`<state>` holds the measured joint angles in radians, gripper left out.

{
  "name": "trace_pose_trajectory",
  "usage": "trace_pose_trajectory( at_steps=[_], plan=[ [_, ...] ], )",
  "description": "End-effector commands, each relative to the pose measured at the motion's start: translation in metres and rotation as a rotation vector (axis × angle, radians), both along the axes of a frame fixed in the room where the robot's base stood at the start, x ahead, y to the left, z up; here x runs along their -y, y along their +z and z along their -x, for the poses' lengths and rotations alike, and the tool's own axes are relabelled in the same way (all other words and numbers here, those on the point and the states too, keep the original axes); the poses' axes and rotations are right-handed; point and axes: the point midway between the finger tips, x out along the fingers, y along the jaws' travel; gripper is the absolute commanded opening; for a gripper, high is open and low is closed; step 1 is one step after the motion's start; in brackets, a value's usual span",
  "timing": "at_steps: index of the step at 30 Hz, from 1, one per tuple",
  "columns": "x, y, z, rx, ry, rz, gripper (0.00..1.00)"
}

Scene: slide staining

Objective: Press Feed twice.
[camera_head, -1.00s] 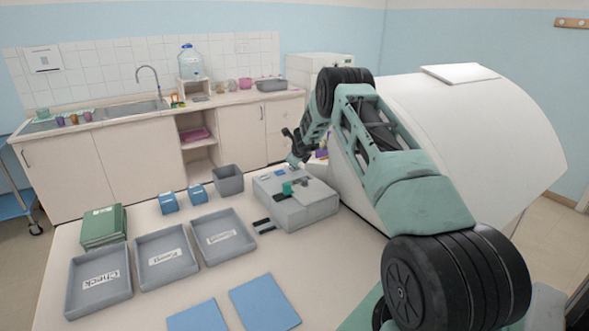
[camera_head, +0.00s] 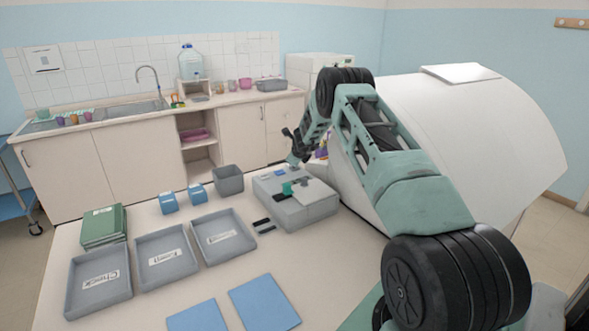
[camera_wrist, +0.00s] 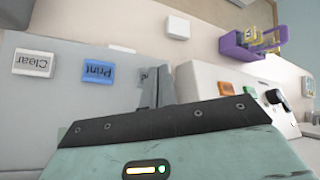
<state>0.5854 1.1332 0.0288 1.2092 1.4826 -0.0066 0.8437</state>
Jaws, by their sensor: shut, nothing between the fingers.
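The grey machine (camera_head: 300,211) stands on the table, partly behind my arm in the head view. In the wrist view its grey top (camera_wrist: 110,95) carries a white button marked Clear (camera_wrist: 34,62) and a blue button marked Print (camera_wrist: 98,71), both upside down. No label reading Feed is legible; my fingers and the dark gripper body cover part of the top to the right of Print. My gripper (camera_wrist: 158,84) is shut and empty, its tips over the machine top. I cannot tell whether they touch anything. In the head view the fingertips are too small to make out.
A second white device with orange (camera_wrist: 226,88) and green (camera_wrist: 251,90) buttons stands to the right in the wrist view. A purple holder (camera_wrist: 250,42) is beyond. Labelled grey trays (camera_head: 100,282), blue mats (camera_head: 265,302) and a grey bin (camera_head: 229,180) lie left of the machine.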

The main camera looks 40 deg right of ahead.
Motion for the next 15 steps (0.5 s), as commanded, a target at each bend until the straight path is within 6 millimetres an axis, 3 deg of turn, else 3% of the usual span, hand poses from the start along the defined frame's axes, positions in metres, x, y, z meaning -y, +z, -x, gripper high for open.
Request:
trace_pose_trajectory(
  at_steps=[15],
  plan=[
    [0.0001,-0.0083,0.0002,0.0,-0.001,-0.001,0.0]
  ],
)
